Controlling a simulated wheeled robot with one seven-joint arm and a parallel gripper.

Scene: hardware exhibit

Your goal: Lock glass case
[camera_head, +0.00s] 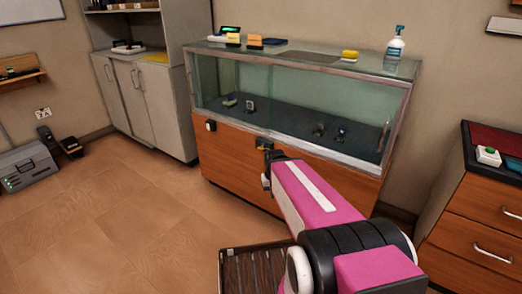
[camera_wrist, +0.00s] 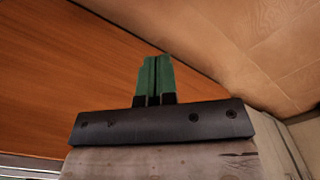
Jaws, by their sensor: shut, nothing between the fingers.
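The glass case (camera_head: 290,95) stands against the back wall, with a glass upper part and an orange wooden base (camera_head: 232,165). Its glass front looks closed. Several small items sit inside on a dark floor. A small white-and-black fitting (camera_head: 210,125) is on the upper left of the wooden front; I cannot tell if it is the lock. My gripper (camera_head: 264,155) is in front of the wooden base, right of that fitting. In the wrist view my green fingers (camera_wrist: 155,78) are together and empty, with orange wood behind them. I cannot tell whether they touch it.
A grey cabinet (camera_head: 140,95) stands left, a wooden drawer unit (camera_head: 475,215) right. A grey toolbox (camera_head: 27,166) is on the floor at far left.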

